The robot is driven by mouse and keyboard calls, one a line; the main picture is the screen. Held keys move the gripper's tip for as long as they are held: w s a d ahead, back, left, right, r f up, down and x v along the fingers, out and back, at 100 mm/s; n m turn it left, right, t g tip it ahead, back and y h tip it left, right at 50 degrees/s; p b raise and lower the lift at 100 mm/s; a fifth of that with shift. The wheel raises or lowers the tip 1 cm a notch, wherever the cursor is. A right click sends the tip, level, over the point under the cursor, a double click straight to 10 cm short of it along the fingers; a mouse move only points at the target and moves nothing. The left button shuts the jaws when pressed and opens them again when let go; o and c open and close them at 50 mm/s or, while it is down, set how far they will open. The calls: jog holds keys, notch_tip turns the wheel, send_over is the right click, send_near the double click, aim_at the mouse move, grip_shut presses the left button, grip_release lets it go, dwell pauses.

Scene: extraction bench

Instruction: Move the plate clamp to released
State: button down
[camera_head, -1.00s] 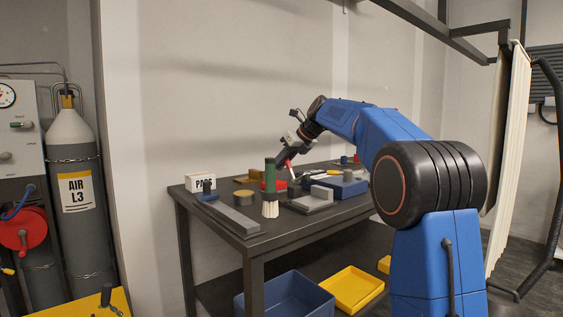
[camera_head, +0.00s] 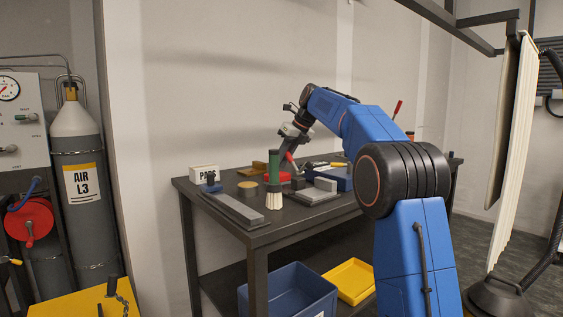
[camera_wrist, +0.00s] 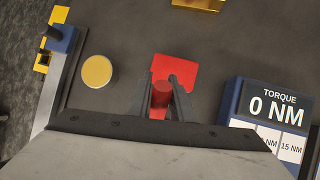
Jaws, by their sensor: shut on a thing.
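In the wrist view, a red cylindrical handle (camera_wrist: 161,94) stands between the two fingers of my gripper (camera_wrist: 161,88), which is shut on it. A flat red piece (camera_wrist: 176,70) lies behind the handle. I take the red handle and piece to be the plate clamp, but no label shows this. A brush with a green handle (camera_head: 274,182) partly hides this spot. The clamp's lower parts and exact position are hidden.
On the bench (camera_head: 262,236), a grey bar (camera_head: 236,208), a brass disc (camera_head: 248,187), a white box (camera_head: 204,173) and a grey fixture (camera_head: 316,193) stand close by. A blue torque unit (camera_wrist: 272,112) reads 0 NM. Blue and yellow bins sit below.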

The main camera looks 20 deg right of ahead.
jog(key=c, duration=1.6)
grip_release()
jog(key=shift+w+f, duration=0.1)
jog(key=shift+w, duration=0.05)
jog(key=shift+o, duration=0.2)
jog(key=v, duration=1.7)
jog(key=shift+r, duration=0.2)
jog(key=shift+s, duration=0.25)
